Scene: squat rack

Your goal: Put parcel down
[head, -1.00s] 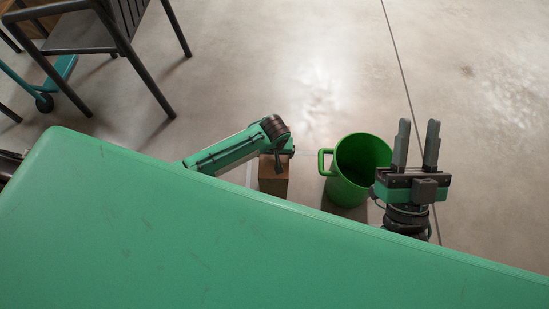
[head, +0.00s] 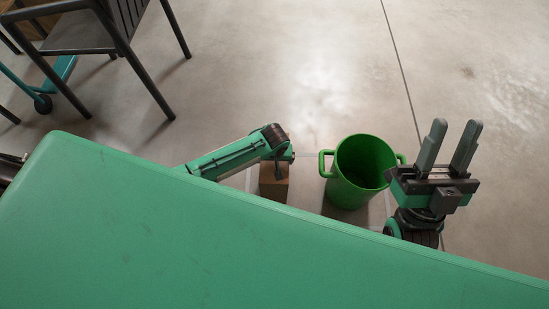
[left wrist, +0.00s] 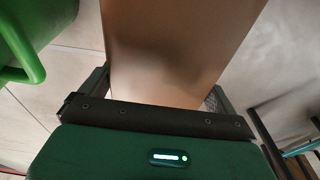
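The parcel (head: 273,186), a brown cardboard box, is under the end of my left arm in the head view, partly hidden by the arm. It fills the top middle of the left wrist view (left wrist: 175,50). My left gripper (head: 279,167) has a finger on each side of the box, seemingly closed on it. The fingertips are hidden, and I cannot tell whether the box touches the floor. My right gripper (head: 448,146) is open and empty, its two grey fingers apart, right of the green bin.
A green two-handled bin (head: 361,172) stands right of the parcel; its handle shows in the left wrist view (left wrist: 25,50). A dark metal chair (head: 100,45) and a teal wheeled thing (head: 52,82) are at upper left. The concrete floor (head: 300,80) beyond is clear.

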